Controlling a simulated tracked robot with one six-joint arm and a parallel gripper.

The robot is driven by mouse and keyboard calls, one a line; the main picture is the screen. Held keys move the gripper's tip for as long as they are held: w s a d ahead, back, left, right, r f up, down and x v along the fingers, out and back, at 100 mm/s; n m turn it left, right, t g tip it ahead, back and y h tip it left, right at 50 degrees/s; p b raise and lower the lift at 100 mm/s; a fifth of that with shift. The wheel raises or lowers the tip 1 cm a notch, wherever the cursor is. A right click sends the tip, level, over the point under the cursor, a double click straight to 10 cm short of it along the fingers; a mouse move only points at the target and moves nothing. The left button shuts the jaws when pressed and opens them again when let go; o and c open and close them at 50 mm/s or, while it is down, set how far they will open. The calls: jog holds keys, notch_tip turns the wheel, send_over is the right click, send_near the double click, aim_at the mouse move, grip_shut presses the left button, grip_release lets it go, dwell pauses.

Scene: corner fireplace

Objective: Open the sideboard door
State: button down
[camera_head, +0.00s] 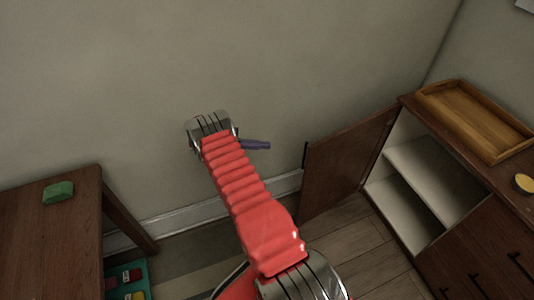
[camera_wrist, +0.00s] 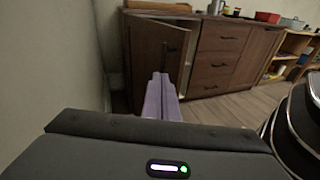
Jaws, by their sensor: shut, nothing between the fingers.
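The sideboard (camera_head: 405,230) is dark brown wood and stands at the right in the head view. Its door (camera_head: 345,165) stands wide open, swung out toward the wall, with pale shelves (camera_head: 425,175) showing inside. A dark handle (camera_head: 304,154) sits at the door's outer edge. The wrist view shows the door (camera_wrist: 145,60) with its handle, and the sideboard (camera_wrist: 222,45) behind. My gripper (camera_head: 268,146) has purple fingers, shut and empty, left of the door and apart from it in the head view. The fingers also show in the wrist view (camera_wrist: 160,76), pointing toward the door.
A wooden tray (camera_head: 440,108) and a yellow-topped round item (camera_head: 525,183) rest on the sideboard. A brown table (camera_head: 40,235) with a green block (camera_head: 58,192) stands at the left. Wall lies behind my gripper.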

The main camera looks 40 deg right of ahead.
jog(key=s+a+r+m+t+y, duration=0.1)
jog(key=a+r+t+y, duration=0.1)
jog(key=a+r, duration=0.5)
jog(key=a+r+m+t+y, duration=0.2)
jog(key=a+r+t, duration=0.15)
jog(key=r, duration=0.75)
jog(key=s+a+r+m+t+y, duration=0.1)
jog(key=a+r+t+y, duration=0.1)
jog(key=a+r, duration=0.55)
jog(key=s+a+r+m+t+y, duration=0.2)
jog(key=s+a+r+t+y, duration=0.1)
jog(key=s+a, duration=0.6)
jog(key=s+a+r+m+t+y, duration=0.2)
jog(key=s+a+r+t, duration=0.4)
jog(key=s+a, duration=0.3)
jog(key=shift+s+a+r+m+y, duration=0.35)
jog(key=shift+a+r+y, duration=0.25)
jog(key=shift+a+r, duration=0.2)
jog(key=shift+d+t, duration=0.2)
jog(key=shift+t, duration=0.05)
